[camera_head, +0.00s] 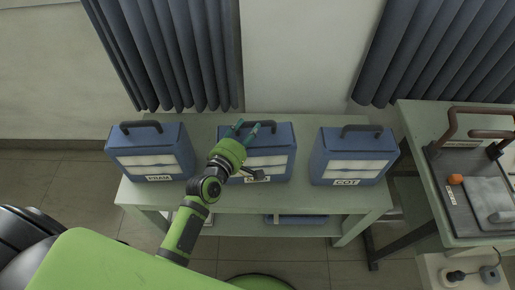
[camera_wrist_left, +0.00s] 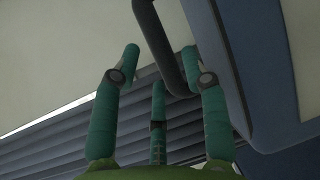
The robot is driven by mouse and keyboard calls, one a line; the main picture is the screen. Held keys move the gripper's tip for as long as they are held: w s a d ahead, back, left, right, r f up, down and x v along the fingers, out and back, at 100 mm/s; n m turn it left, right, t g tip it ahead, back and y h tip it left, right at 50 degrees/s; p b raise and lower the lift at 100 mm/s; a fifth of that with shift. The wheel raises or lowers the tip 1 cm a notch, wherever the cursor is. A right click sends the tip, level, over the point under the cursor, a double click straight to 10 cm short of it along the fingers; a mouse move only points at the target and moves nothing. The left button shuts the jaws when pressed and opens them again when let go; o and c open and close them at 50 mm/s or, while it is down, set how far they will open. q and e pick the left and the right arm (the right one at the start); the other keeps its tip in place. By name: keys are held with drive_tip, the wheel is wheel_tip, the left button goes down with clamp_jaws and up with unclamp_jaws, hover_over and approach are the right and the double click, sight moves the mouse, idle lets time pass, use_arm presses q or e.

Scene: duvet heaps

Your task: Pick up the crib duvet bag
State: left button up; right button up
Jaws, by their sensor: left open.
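Three blue bags with dark handles stand in a row on a pale green table (camera_head: 305,200). The left bag (camera_head: 174,135) reads PRAM and the right bag (camera_head: 322,165) reads COT. The middle bag (camera_head: 285,137) has its label mostly hidden behind my arm, so I cannot read it. My left gripper (camera_head: 247,128) is open over the top of the middle bag. In the left wrist view, a dark handle (camera_wrist_left: 162,42) reaches between the gripper's fingertips (camera_wrist_left: 162,52), close to the right finger. I cannot tell whether they touch. The bag's blue side (camera_wrist_left: 230,65) fills the right.
Another blue item (camera_head: 300,219) lies on the lower shelf. Dark curtains (camera_head: 165,50) hang behind the table.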

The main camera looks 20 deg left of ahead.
sight(253, 122)
use_arm(q)
drive_tip(key=shift+w+d+r, duration=0.1)
drive_tip(key=shift+w+r, duration=0.05)
drive_tip(key=shift+w, duration=0.25)
drive_tip(key=shift+p+x, duration=0.35)
drive_tip(key=shift+x, duration=1.6)
drive_tip(key=shift+s, duration=0.2)
drive_tip(key=shift+c, duration=0.8)
clamp_jaws()
drive_tip(key=shift+w+r, duration=0.15)
